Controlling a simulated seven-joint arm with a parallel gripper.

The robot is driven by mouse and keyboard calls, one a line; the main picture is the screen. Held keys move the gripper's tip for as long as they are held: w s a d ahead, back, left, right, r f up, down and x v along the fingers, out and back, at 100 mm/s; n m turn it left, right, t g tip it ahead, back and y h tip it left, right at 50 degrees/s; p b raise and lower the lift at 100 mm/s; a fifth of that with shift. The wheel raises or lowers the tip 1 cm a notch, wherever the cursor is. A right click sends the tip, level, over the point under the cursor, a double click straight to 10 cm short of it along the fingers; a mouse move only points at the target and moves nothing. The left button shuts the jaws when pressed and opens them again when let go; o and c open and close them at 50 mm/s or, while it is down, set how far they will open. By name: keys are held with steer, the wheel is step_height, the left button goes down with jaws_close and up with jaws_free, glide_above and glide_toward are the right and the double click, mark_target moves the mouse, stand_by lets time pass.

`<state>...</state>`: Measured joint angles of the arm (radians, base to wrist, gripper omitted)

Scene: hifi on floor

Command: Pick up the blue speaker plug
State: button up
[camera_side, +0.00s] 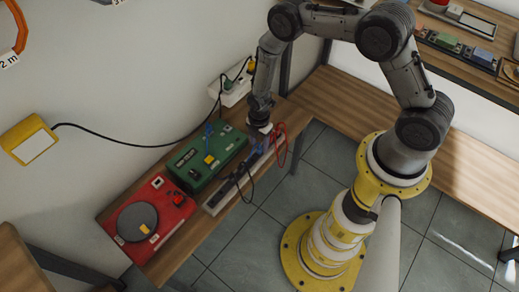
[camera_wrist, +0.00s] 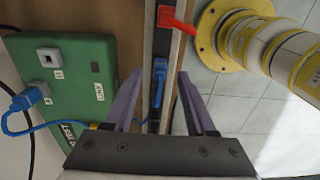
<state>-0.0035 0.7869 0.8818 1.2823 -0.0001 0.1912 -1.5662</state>
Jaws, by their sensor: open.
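In the wrist view, a blue plug (camera_wrist: 160,68) with a blue cable sits on a narrow dark rail (camera_wrist: 162,42). My gripper (camera_wrist: 156,80) is open, its two purple fingers on either side of the rail and the blue plug, with gaps to the plug. Another blue plug (camera_wrist: 30,97) with a blue cable is at a green box (camera_wrist: 75,72), left of the fingers. In the side view my gripper (camera_side: 262,130) is over the far end of the rail (camera_side: 232,183), and hides the plug there. I cannot tell which blue plug is the speaker's.
A red plug (camera_wrist: 166,15) is further along the rail. In the side view a red device with a dark disc (camera_side: 137,220) lies near the bench's front, beside the green box (camera_side: 205,160). A white power strip (camera_side: 235,88) is by the wall. Red and black cables hang off the bench edge.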

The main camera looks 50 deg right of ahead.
steer(key=shift+f, duration=1.35)
steer(key=shift+c, duration=0.3)
jaws_close()
